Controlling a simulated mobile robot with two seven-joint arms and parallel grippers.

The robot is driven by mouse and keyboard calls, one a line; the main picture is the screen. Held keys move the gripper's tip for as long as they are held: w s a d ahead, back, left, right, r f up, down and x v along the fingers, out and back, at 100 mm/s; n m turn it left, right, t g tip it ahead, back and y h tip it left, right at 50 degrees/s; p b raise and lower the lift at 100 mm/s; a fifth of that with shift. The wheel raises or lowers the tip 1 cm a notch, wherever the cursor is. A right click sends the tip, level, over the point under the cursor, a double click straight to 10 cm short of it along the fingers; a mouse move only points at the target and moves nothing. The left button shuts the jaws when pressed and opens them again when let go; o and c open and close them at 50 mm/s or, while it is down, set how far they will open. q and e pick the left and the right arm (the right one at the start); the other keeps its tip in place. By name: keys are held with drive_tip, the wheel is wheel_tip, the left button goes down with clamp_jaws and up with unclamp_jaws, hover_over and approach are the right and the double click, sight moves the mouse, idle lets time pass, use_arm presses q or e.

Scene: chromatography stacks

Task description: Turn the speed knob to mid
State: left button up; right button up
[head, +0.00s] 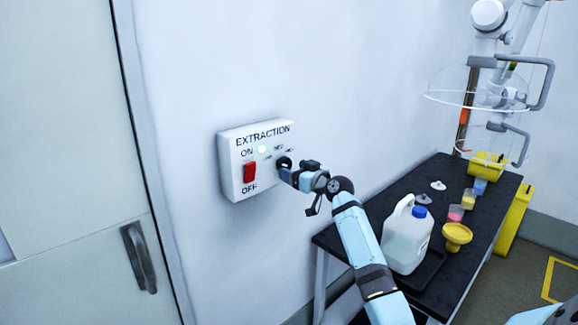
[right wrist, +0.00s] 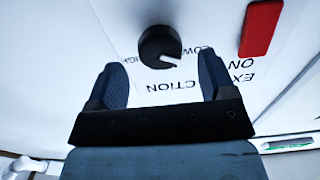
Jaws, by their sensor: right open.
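The white EXTRACTION control box (head: 228,181) is fixed to the wall in the head view. A red ON/OFF switch (head: 249,173) is on its left side. The black speed knob (head: 283,162) is on its right side, partly hidden by my right gripper (head: 290,170). In the right wrist view the dark knob (right wrist: 158,47) has a pale notch, and speed lettering is partly covered by it. My right gripper also shows there (right wrist: 164,85), open, with one finger to either side and the knob just beyond the fingertips. I cannot tell whether they touch it. My left gripper is not in view.
A dark table (head: 440,200) stands right of the box. It holds a white jug (head: 405,240) with a blue cap, a yellow funnel (head: 456,235) and small coloured cups. A door with a handle (head: 138,257) is at left. The wall around the box is clear.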

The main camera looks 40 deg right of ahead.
sight(285, 162)
drive_tip(key=shift+w+a, duration=0.15)
drive_tip(key=shift+w, duration=1.3)
drive_tip(key=shift+c, duration=0.4)
drive_tip(key=c, duration=0.8)
drive_tip(key=shift+c, duration=0.2)
